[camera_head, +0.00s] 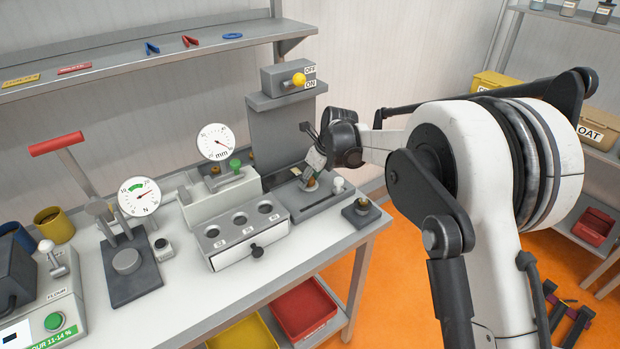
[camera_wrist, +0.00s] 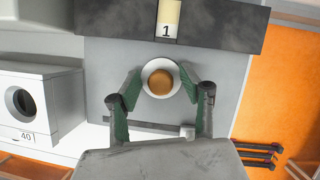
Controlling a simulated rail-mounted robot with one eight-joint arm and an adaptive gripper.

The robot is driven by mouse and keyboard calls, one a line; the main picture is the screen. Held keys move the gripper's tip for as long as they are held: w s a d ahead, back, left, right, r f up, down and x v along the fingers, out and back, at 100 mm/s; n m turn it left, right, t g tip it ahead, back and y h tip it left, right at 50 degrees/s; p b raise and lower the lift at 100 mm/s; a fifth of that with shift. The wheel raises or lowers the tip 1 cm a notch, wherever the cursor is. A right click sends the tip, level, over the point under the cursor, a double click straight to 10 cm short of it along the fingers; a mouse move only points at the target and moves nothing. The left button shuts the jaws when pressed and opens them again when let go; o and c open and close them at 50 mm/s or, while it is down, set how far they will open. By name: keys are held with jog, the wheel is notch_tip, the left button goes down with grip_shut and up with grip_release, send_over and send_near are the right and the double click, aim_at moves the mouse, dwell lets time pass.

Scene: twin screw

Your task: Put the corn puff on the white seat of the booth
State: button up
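The corn puff (camera_wrist: 160,82) is a round orange-brown ball. In the head view the puff (camera_head: 311,184) is a small brown spot on the booth's grey base (camera_head: 318,203), just below my fingers. My gripper (camera_wrist: 161,76) is over the base with one green-padded finger on each side of the puff and seat. A gap shows between the fingers and the puff, so it is open. Whether the fingers touch the seat's rim cannot be told.
The booth's upright back panel (camera_head: 270,130) carries an ON/OFF box with a yellow knob (camera_head: 298,80). A white knob (camera_head: 338,184) stands on the base near my gripper. To the left is a box with several round holes (camera_head: 240,225) and a round dial (camera_head: 215,142).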

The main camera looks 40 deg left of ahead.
jog(key=shift+r, duration=0.15)
jog(key=v, duration=1.2)
jog(key=shift+b, duration=0.3)
